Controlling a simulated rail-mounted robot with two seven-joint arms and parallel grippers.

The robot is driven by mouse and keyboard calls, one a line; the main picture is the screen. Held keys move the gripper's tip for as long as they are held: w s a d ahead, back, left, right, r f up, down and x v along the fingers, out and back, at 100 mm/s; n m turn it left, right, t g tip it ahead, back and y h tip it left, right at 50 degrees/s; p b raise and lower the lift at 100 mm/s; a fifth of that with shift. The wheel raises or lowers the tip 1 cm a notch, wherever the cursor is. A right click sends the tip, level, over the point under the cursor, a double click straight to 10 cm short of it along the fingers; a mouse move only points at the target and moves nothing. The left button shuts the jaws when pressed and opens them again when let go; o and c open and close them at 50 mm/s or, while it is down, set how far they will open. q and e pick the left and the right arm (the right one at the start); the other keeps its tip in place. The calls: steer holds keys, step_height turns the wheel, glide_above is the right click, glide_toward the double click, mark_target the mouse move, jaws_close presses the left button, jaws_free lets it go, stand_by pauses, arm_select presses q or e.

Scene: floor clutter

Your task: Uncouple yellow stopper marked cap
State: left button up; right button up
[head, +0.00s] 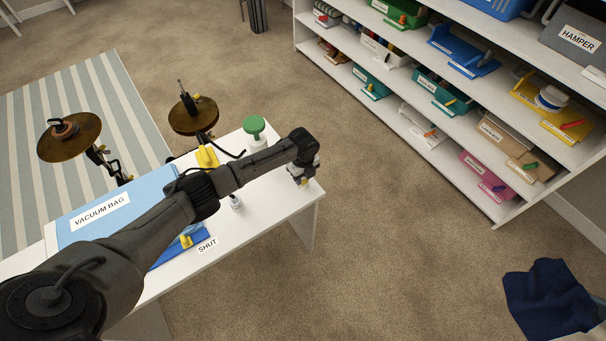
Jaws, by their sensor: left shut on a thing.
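My left arm reaches across the white table, and my left gripper (303,174) is at the table's right end. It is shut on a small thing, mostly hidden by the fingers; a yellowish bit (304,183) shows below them. I cannot tell whether this is the yellow stopper, and no "cap" marking is readable. Another yellow piece (207,156) sits on the table left of the green-topped item, partly behind my arm. A small bottle (236,202) stands on the table just below my forearm. My right gripper is not in view.
A light-blue vacuum bag box (85,218) and a blue item with a yellow clip (186,241) and a "SHUT" label lie on the table. A green knob (254,125) stands at its back. Shelves (455,150) with bins are at the right. Carpet between is clear.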

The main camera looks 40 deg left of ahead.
arm_select(q)
steer(key=shift+f, duration=0.35)
steer(key=o, duration=1.1)
step_height(320, 180, up, 14)
steer(key=p, duration=0.1)
steer(key=shift+f, duration=0.1)
stand_by(0.5)
